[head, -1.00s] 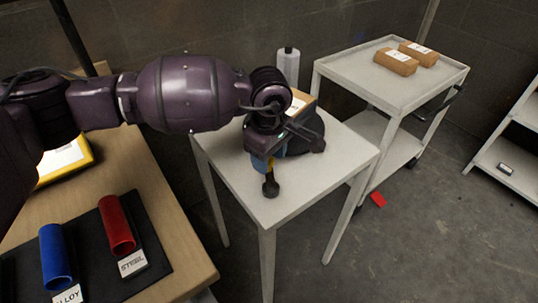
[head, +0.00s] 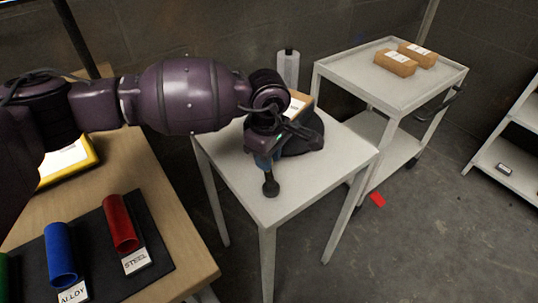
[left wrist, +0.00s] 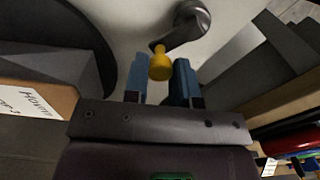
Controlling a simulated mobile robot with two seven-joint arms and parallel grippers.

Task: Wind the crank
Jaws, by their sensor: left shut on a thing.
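The crank has a grey arm with a rounded end (left wrist: 192,20) and a yellow handle (left wrist: 160,64). In the left wrist view the handle sits between the blue fingertips of my left gripper (left wrist: 160,82), which is shut on it. In the head view my left gripper (head: 264,160) is above the white table. The crank's dark rounded end (head: 270,187) shows just in front of it. A dark round base (head: 301,142) stands behind the gripper, partly hidden by it. My right gripper is not in view.
The small white table (head: 330,165) is clear at its front and right. A pale cylinder (head: 288,66) and a labelled box (head: 298,102) are behind the gripper. A white cart (head: 345,75) stands at the right. A wooden bench (head: 165,205) with coloured tubes is at the left.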

